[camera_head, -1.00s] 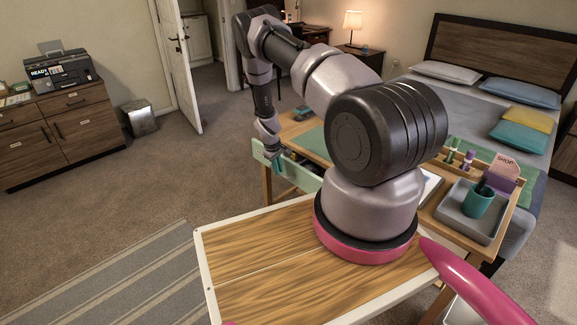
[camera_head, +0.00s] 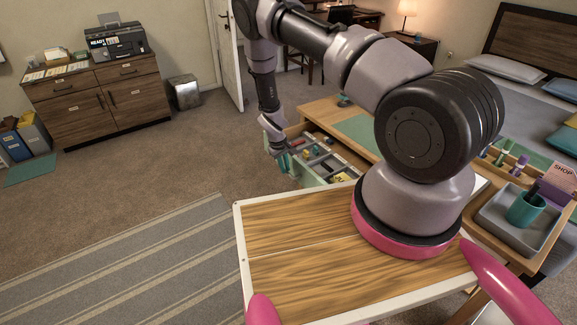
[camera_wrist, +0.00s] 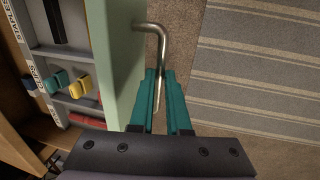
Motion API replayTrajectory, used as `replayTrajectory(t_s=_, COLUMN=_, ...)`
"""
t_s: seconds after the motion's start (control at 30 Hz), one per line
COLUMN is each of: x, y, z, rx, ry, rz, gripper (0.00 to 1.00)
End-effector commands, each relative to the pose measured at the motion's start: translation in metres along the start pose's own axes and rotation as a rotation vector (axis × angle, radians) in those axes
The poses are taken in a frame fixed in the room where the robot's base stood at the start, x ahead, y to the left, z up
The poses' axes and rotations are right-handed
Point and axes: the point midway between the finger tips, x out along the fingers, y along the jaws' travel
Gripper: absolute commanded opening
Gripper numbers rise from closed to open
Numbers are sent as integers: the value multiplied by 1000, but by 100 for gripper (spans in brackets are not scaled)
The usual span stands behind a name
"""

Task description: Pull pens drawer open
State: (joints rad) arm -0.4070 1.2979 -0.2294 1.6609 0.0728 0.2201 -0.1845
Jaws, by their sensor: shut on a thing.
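The drawer (camera_head: 299,172) with the pale green front stands out from the desk, and its inside shows. In the wrist view its green front (camera_wrist: 121,50) carries a bent metal bar handle (camera_wrist: 151,27). My gripper (camera_wrist: 160,82) has its teal fingers shut on this handle. In the head view my gripper (camera_head: 279,151) is at the drawer's front, where the handle is hidden. Inside are grey dividers with blue, yellow and red small items and a dark long item. Small labels sit on the dividers; I cannot tell which names the drawer.
The desk top (camera_head: 322,110) carries a green blotter (camera_head: 358,131). A grey tray (camera_head: 490,219) with a teal cup (camera_head: 525,209) stands at the right. Carpet and a striped rug (camera_head: 150,262) lie open in front of the drawer.

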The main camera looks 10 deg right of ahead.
Motion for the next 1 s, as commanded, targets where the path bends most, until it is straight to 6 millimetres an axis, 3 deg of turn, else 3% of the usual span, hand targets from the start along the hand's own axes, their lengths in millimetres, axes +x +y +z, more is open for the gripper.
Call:
replayTrajectory(t_s=0.27, x=-1, y=0, z=0, rx=1, ry=0, rz=0, gripper=0)
replayTrajectory(t_s=0.3, x=-1, y=0, z=0, rx=0, ry=0, rz=0, gripper=19)
replayTrajectory(t_s=0.37, x=-1, y=0, z=0, rx=0, ry=0, rz=0, gripper=42)
replayTrajectory(t_s=0.4, x=0, y=0, z=0, rx=0, ry=0, rz=0, gripper=45)
replayTrajectory(t_s=0.77, x=-5, y=0, z=-1, rx=-1, ry=1, rz=0, gripper=45)
replayTrajectory(t_s=1.0, x=-46, y=0, z=-2, rx=-1, ry=4, rz=0, gripper=45)
